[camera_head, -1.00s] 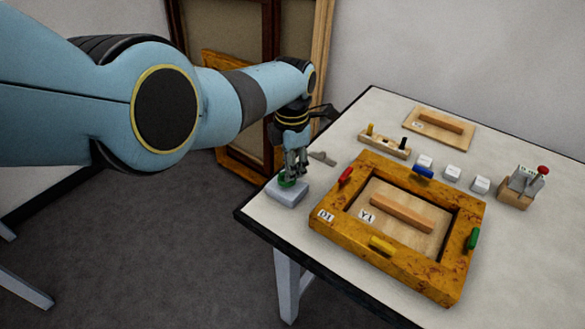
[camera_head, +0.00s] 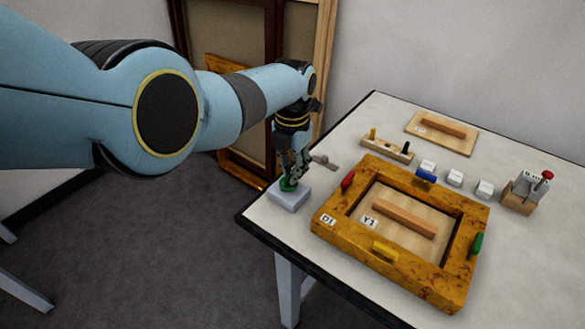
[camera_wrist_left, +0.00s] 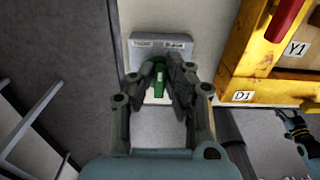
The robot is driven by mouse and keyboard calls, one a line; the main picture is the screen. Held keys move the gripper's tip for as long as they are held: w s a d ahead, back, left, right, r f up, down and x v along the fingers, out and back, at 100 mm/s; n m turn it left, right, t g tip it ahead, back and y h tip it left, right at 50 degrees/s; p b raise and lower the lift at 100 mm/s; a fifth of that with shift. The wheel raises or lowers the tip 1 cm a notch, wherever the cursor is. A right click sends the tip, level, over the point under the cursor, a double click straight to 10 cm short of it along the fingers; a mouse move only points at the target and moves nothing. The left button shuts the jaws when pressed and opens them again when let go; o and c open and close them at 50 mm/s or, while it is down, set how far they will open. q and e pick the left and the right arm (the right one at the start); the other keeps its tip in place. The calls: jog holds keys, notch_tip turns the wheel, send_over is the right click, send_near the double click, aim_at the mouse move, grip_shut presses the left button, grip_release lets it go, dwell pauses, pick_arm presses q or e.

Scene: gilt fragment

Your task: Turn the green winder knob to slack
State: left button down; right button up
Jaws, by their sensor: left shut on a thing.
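The green winder knob (camera_head: 288,184) sits on a pale grey block (camera_head: 289,201) at the table's near left corner. It also shows in the left wrist view (camera_wrist_left: 159,78), between the fingers, on the grey block (camera_wrist_left: 158,45) with two small labels along its far edge. The labels are too blurred to read surely. My left gripper (camera_head: 291,178) comes down from above and is shut on the knob. In the left wrist view its fingers (camera_wrist_left: 160,72) stand on either side of the knob.
A gilt frame (camera_head: 331,227) with coloured tabs lies just right of the block, a panel (camera_head: 384,231) inside it. Behind are a wooden peg strip (camera_head: 386,149), several white blocks (camera_head: 455,178), a red-knobbed device (camera_head: 524,193) and another panel (camera_head: 441,131). The table edge is close.

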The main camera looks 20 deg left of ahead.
pick_arm(q)
jog(key=c, duration=1.4)
grip_release()
jog(key=shift+o, duration=0.2)
jog(key=shift+r, duration=0.15)
notch_tip(320, 180, up, 12)
